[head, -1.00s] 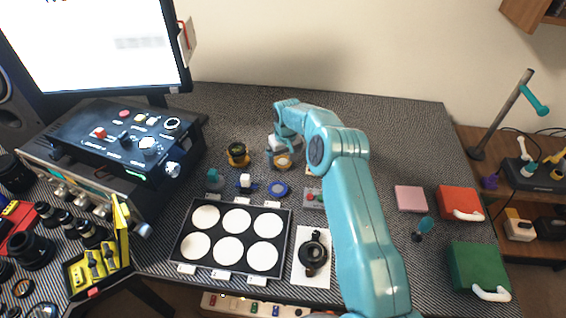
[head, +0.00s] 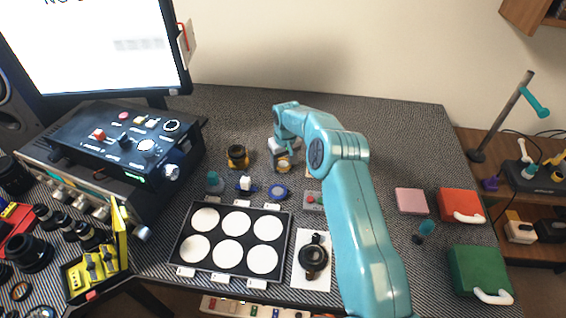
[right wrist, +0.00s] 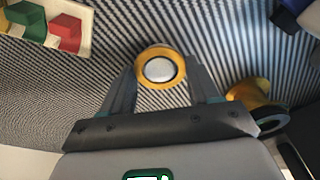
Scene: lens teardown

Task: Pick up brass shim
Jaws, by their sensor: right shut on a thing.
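A round brass-yellow ring (right wrist: 143,57) with a dark inner rim and a pale centre sits between the fingertips of my right gripper (right wrist: 160,76) in the right wrist view. I take it for the brass shim. The fingers touch it from both sides, shut on it. In the head view the right gripper (head: 282,158) points down at the back middle of the bench mat, with the yellow ring small at its tips. Whether the ring is clear of the mat I cannot tell. My left gripper is not in view.
A yellow holder with a black ring (head: 238,156) stands just left of the gripper and shows close beside it in the wrist view (right wrist: 252,92). A black tray with white discs (head: 186,240) lies in front. A control box (head: 95,135) stands left. The back right mat is clear.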

